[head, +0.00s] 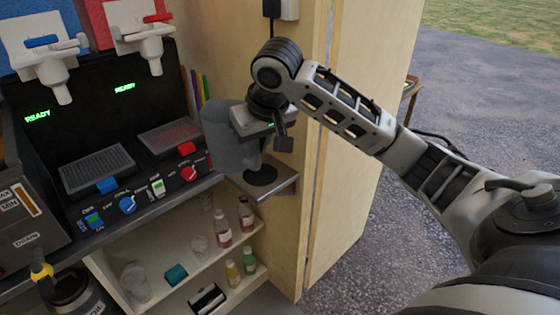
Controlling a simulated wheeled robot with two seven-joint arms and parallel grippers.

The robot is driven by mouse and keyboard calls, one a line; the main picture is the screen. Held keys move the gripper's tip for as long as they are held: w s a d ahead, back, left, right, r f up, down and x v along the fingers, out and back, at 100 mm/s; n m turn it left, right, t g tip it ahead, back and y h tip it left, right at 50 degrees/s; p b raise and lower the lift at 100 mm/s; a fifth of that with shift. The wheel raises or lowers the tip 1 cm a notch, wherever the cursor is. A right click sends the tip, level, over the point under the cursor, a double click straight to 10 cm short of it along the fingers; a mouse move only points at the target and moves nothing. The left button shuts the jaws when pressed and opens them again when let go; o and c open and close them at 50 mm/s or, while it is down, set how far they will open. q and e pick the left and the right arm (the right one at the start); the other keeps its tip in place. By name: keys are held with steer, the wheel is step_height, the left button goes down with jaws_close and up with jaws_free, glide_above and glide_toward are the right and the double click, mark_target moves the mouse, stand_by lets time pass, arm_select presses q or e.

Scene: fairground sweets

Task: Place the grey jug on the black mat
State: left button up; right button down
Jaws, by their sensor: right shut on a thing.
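The grey jug (223,140) is translucent and looks upright. It is at the front left of the small side shelf, partly overlapping it in the head view. My right gripper (264,132) is shut on the jug at its right side and hides that part of it. The round black mat (262,177) lies on the small shelf (282,191) against the wooden panel. The jug appears above and to the left of the mat; its exact height over the shelf is hard to tell. My left gripper is out of view.
A black slush machine (80,120) with two taps and drip grates stands at the left. Below, a white shelf (215,260) holds bottles, clear cups and a teal box. The wooden panel (295,80) rises beside the jug. Open paved ground lies to the right.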

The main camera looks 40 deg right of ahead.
steer(key=w+d+f+p, duration=0.1)
steer(key=w+d+f, duration=0.2)
steer(key=d+f, duration=0.7)
steer(key=shift+x, duration=0.85)
steer(key=shift+f, duration=0.1)
steer(key=c, duration=1.4)
jaws_free()
